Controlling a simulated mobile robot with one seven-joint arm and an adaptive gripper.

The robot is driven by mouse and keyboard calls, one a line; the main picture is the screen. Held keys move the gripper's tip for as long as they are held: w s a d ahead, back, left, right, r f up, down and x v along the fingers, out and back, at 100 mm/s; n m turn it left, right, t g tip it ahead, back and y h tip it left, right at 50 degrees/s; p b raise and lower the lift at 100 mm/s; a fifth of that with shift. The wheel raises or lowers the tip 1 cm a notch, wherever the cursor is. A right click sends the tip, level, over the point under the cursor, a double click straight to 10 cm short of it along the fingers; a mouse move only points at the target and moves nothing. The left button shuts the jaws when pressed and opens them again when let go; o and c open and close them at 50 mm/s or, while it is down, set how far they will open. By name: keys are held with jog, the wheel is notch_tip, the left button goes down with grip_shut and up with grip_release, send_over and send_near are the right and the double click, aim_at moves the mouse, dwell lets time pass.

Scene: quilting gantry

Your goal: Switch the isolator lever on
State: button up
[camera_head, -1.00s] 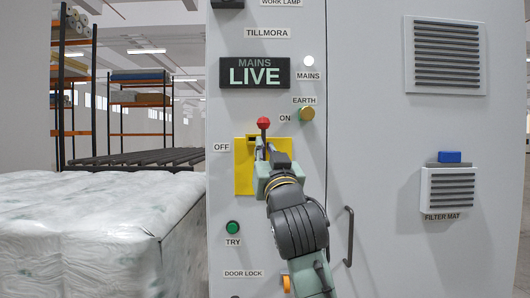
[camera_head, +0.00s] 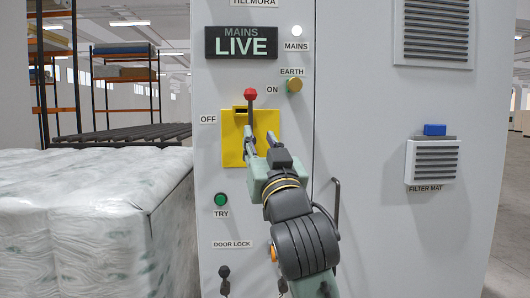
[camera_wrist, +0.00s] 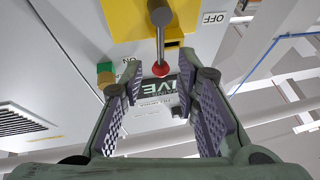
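The isolator lever, a grey shaft with a red ball knob (camera_head: 250,95), stands upright on the yellow plate (camera_head: 233,152), between the OFF label (camera_head: 208,119) and the ON label (camera_head: 272,89). My gripper (camera_head: 260,133) is open just below the knob, in front of the plate. In the wrist view the picture is turned over; the red knob (camera_wrist: 160,69) shows between the spread fingers of my gripper (camera_wrist: 162,85), with a gap on both sides. Part of the plate and the lever's lower end are hidden by my gripper in the head view.
The display (camera_head: 241,43) reads MAINS LIVE, and the mains lamp (camera_head: 297,31) is white. A brass earth knob (camera_head: 294,85) sits to the right. A green TRY button (camera_head: 221,199) and a door handle (camera_head: 336,205) are lower. A wrapped mattress stack (camera_head: 90,225) stands left.

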jog(key=v, duration=0.4)
jog(key=shift+a, duration=0.1)
